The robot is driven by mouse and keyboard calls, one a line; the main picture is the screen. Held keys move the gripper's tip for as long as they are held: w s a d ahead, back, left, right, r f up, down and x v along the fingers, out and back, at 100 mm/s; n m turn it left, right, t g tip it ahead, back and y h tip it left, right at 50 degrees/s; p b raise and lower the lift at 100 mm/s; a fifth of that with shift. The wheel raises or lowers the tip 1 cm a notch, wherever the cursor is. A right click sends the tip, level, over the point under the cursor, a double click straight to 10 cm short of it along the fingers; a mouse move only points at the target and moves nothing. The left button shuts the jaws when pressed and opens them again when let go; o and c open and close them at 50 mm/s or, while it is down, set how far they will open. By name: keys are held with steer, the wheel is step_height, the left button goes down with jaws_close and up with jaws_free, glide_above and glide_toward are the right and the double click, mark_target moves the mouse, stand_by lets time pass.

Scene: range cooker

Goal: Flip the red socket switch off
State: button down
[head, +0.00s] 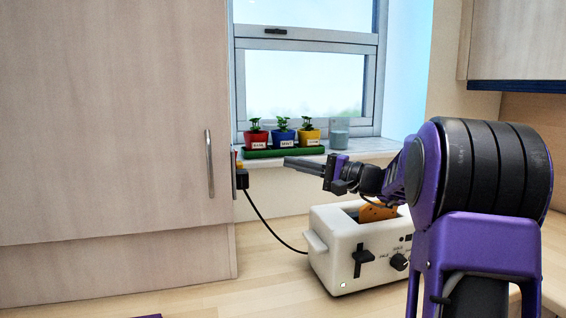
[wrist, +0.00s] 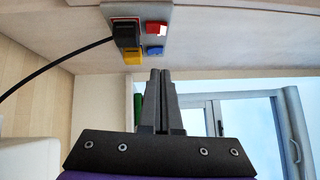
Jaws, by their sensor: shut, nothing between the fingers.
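The red socket switch (wrist: 156,28) sits on a grey socket plate (wrist: 144,14) near the top of the wrist view. Beside it are a black plug (wrist: 124,36) with a cable, a blue switch (wrist: 154,51) and a yellow one (wrist: 133,58). In the head view the socket is mostly hidden by the cabinet edge; the black plug (head: 242,180) shows there. My gripper (head: 288,161) is shut and empty, pointing toward the socket, right of it and apart from it. In the wrist view its fingertips (wrist: 161,72) lie just below the blue switch, with a gap.
A white toaster (head: 352,245) with bread in it stands on the counter below my arm. The plug's cable (head: 268,228) runs toward it. A green tray (head: 284,152) with potted plants and a glass (head: 339,134) stand on the windowsill. A tall cabinet (head: 110,120) fills the left.

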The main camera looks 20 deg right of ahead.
steer(key=w+a+r, duration=0.1)
steer(key=w+a, duration=0.4)
steer(key=a, duration=0.4)
steer(key=shift+w+a, duration=0.35)
steer(key=shift+r, duration=0.1)
steer(key=shift+a+r+n, duration=0.1)
steer(key=shift+a+n, duration=0.2)
steer(key=r+v, duration=0.1)
steer(key=v, duration=1.6)
steer(key=shift+s+d+b, duration=0.15)
steer(key=shift+d+b, duration=0.15)
steer(key=shift+f+g+h, duration=0.15)
steer(key=shift+g+h, duration=0.15)
